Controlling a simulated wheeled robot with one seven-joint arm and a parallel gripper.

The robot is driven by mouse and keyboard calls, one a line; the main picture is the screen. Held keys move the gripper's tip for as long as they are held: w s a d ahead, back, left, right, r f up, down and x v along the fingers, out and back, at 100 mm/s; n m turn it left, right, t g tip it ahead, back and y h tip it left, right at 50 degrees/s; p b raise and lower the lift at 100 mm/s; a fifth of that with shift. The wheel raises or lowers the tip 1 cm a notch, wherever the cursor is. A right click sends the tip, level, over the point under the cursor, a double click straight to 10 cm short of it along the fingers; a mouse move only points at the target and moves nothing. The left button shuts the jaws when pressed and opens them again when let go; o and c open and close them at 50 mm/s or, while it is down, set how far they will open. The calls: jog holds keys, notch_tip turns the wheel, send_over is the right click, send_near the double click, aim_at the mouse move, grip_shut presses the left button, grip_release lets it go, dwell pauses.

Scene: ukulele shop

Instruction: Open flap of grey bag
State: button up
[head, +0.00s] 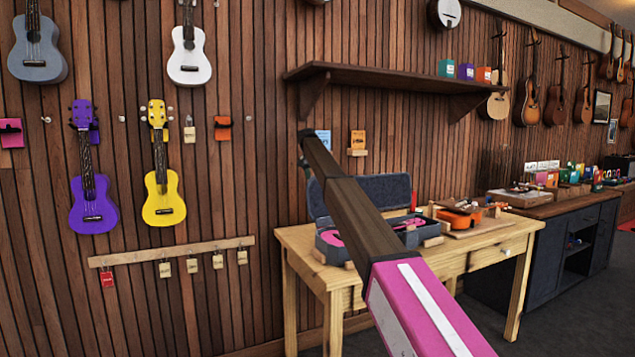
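A dark grey, box-like bag or case (330,249) sits on the wooden table, the only grey bag-like thing I make out. A grey panel (385,187) stands raised along its back, and pink pieces show inside its near part. A long brown and pink bar, which looks like my arm, crosses in front and hides the bag's middle. I cannot tell whether the raised panel is the flap the task names. I make out no gripper fingers; the bar's far end is up and left of the bag, against the wall.
The light wooden table (480,247) also holds an orange ukulele (458,218) at right. A dark cabinet (560,255) stands farther right. A wall shelf (390,77) juts out above the table. Purple (92,208) and yellow (163,209) ukuleles hang at left, above a tag rail (130,257).

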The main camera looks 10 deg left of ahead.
jog(key=v, duration=0.7)
jog(key=shift+r, duration=0.2)
jog(key=shift+s+d, duration=0.1)
